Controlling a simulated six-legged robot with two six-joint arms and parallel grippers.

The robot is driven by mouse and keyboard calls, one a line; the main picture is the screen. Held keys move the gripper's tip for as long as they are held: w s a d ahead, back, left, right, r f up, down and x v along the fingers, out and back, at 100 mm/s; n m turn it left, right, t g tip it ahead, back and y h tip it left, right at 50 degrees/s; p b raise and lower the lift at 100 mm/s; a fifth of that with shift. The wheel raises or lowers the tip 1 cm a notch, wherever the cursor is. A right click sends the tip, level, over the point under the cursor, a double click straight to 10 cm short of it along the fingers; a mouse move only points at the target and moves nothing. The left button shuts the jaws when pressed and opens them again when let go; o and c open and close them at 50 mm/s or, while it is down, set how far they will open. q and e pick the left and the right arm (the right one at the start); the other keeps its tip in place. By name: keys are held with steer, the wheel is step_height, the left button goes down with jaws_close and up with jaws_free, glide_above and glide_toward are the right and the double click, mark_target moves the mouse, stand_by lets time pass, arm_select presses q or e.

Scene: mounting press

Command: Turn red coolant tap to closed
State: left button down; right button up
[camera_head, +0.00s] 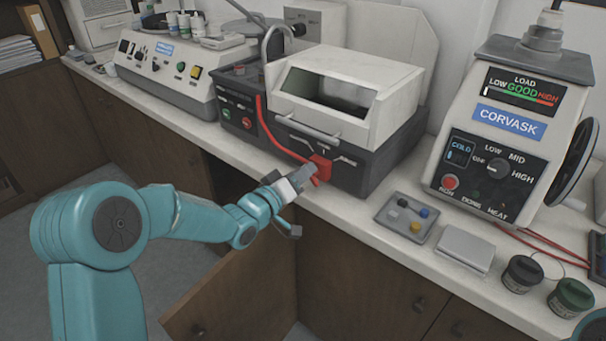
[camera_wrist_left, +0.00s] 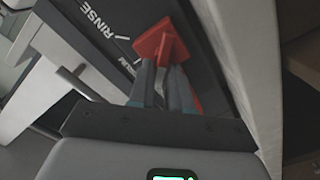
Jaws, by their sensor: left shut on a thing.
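The red coolant tap (camera_head: 321,165) sits on the dark front panel of the cutting machine with the white hood. A red hose runs along that panel to its left. My left gripper (camera_head: 305,174) is at the tap, its fingers shut on the red handle. In the left wrist view the red tap (camera_wrist_left: 160,45) shows between and above the fingertips of my left gripper (camera_wrist_left: 166,75). The word RINSE and white marks are printed on the panel to the left of the tap. The handle's exact angle against the marks is hard to tell. My right gripper is not in view.
The cutting machine (camera_head: 350,90) stands on the white counter (camera_head: 345,208). To the right are a small grey tray (camera_head: 385,222), a silver box (camera_head: 465,250), dark jars (camera_head: 522,274) and the mounting press (camera_head: 510,130). A cabinet door (camera_head: 235,295) hangs open below my left arm.

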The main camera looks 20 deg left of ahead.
arm_select(q)
steer(key=shift+f, duration=0.15)
steer(key=c, duration=1.1)
jaws_free()
steer(key=shift+o, duration=0.2)
steer(key=b+v, duration=0.1)
steer(key=v, duration=1.5)
steer(key=shift+s, duration=0.2)
